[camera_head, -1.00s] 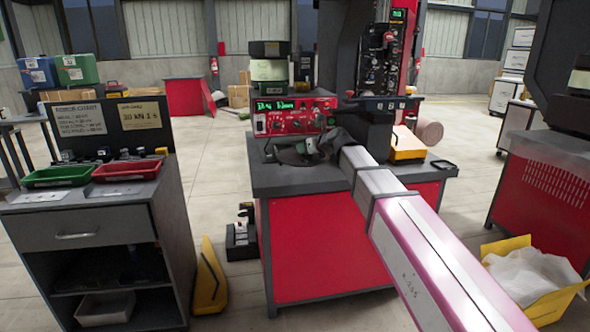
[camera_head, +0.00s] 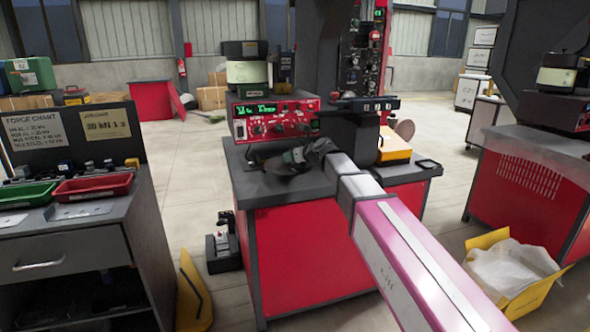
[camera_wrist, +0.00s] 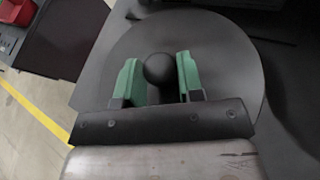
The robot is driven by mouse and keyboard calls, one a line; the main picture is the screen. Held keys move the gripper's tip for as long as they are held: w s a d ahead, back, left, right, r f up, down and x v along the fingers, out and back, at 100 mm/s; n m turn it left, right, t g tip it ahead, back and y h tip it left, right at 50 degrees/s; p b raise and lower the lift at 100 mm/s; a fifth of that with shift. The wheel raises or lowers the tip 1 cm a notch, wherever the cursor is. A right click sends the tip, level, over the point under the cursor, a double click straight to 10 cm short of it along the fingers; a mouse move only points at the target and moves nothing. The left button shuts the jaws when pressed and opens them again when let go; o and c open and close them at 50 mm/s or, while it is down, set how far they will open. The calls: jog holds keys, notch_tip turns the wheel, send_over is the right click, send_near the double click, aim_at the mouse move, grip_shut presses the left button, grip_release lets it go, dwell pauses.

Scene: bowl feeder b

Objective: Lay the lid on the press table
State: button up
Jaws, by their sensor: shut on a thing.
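My gripper (camera_head: 297,157) is shut on the black knob of a round dark grey lid (camera_head: 272,164). In the wrist view, the green fingertips of my gripper (camera_wrist: 160,78) stand on both sides of the knob (camera_wrist: 160,68), and the lid's wide disc (camera_wrist: 225,55) spreads out around and beyond them. The press table (camera_head: 345,182) is a red cabinet with a dark grey top. The lid is over the front left part of this top; I cannot tell whether it touches. My gripper and arm hide part of the lid in the head view.
A red control box (camera_head: 275,121) with a green display stands behind the lid. The press column (camera_head: 322,65) rises at the back. A yellow box (camera_head: 394,143) sits on the right. A grey cabinet with a green tray (camera_head: 25,194) and a red tray (camera_head: 92,186) stands left across a gap.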

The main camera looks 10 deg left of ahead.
aim_at(295, 165)
jog(key=shift+w+d+f, duration=0.45)
jog(key=shift+d+f, duration=0.15)
jog(key=shift+d, duration=0.05)
jog(key=shift+f, duration=1.9)
jog(key=o, duration=1.1)
jog(key=v, duration=1.2)
jog(key=shift+s, duration=0.1)
